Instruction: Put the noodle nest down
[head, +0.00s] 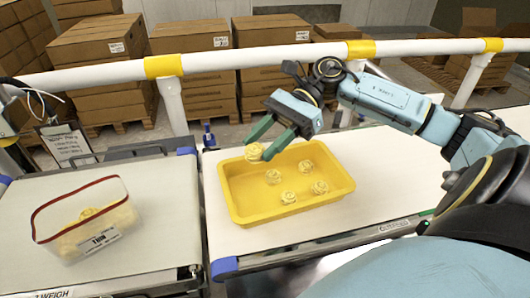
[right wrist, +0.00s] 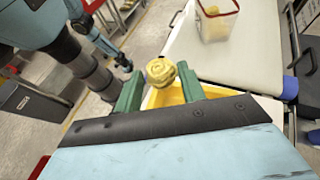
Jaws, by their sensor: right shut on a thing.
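My right gripper (head: 259,148) is shut on a pale yellow noodle nest (head: 254,152), held between its green fingertips above the far left rim of the yellow tray (head: 243,212). The held nest also shows in the right wrist view (right wrist: 161,72), with a finger on each side. Several other noodle nests, one of them here (head: 319,187), lie apart on the tray floor. A clear tub with a red rim (head: 120,207) stands on the left belt with noodle nests inside and a label on its front. My left gripper is not clearly in view.
The tub stands on the weigh belt (head: 170,215); the tray stands on the white conveyor (head: 385,165). A gap separates the belts. A white rail with yellow bands (head: 250,58) runs behind, with stacked cartons (head: 100,40) beyond. The conveyor right of the tray is clear.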

